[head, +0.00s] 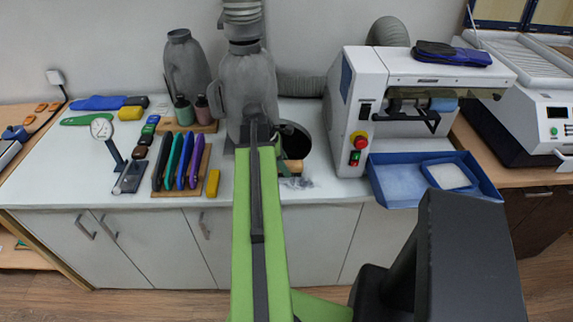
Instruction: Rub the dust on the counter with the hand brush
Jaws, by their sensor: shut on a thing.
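A patch of grey dust (297,183) lies on the white counter (330,188), near its front edge and just right of my arm. The hand brush (293,166) shows only as a small tan wooden piece at the right side of my arm, directly behind the dust patch. My gripper (270,140) is at the far end of my green arm, over the counter, shut on the brush. My arm hides most of the jaws and brush. I cannot tell whether the bristles touch the counter.
A dark round opening (294,138) is behind the brush. A white machine (392,105) with a blue tray (382,188) stands to the right. Several colored-handled tools (182,162) and a yellow block (213,183) lie to the left. Grey ducting (243,18) stands behind my arm.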

